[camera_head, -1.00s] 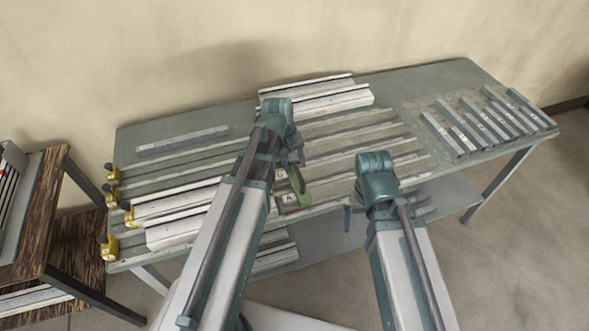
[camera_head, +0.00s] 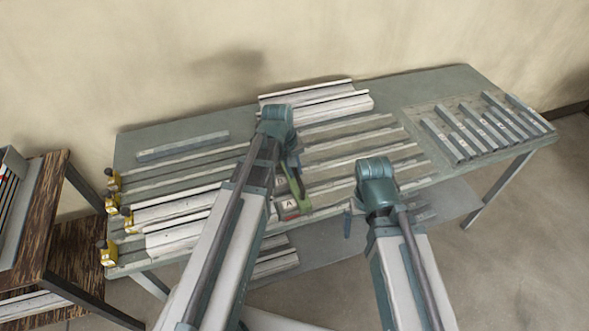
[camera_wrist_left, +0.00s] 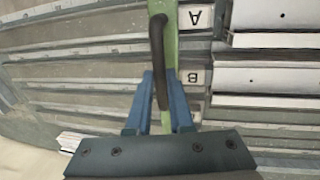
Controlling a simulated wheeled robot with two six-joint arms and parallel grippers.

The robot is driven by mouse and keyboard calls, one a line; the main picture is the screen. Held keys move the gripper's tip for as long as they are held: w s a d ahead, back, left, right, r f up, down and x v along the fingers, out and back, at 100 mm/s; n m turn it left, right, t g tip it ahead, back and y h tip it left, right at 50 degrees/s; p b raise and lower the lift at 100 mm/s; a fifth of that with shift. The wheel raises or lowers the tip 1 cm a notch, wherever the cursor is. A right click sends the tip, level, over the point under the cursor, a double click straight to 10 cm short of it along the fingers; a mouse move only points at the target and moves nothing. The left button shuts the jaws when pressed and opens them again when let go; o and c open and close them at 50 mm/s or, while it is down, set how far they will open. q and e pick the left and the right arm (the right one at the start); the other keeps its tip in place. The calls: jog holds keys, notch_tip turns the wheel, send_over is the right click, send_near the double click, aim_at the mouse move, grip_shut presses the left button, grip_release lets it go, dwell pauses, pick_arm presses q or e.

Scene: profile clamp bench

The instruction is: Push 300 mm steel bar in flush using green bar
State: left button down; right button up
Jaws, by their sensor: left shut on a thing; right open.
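My left gripper (camera_head: 291,160) is shut on the green bar (camera_head: 299,190) above the middle of the bench; the bar's near end is beside the block labelled A (camera_head: 289,205). In the left wrist view, the blue fingers (camera_wrist_left: 160,100) close around the green bar (camera_wrist_left: 161,18), which has a dark curved handle (camera_wrist_left: 160,60). It passes beside labels A and B. Several grey steel bars (camera_head: 440,139) lie on the right; another (camera_head: 183,145) lies at the back left. I cannot tell which is the 300 mm one. My right gripper (camera_head: 348,222) is open and empty at the bench's front edge.
White slotted profiles (camera_head: 170,237) lie at the left, by yellow clamps (camera_head: 108,252); more profiles (camera_head: 318,103) lie at the back. Long rails (camera_head: 350,145) run across the bench. A brown shelf unit (camera_head: 52,200) stands at the far left.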

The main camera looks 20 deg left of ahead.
pick_arm(q)
jog(key=shift+s, duration=0.1)
dwell(0.8)
jog(key=shift+s+a, duration=0.2)
jog(key=shift+a, duration=0.2)
jog(key=c, duration=0.8)
grip_release()
jog(key=shift+r, duration=0.1)
notch_tip(320, 180, up, 13)
jog(key=s+a+p, duration=0.1)
jog(key=a+p, duration=0.1)
jog(key=p, duration=1.1)
jog(key=shift+s+r+p, duration=0.2)
jog(key=shift+s+p, duration=0.05)
jog(key=shift+p, duration=0.05)
jog(key=shift+f, duration=0.1)
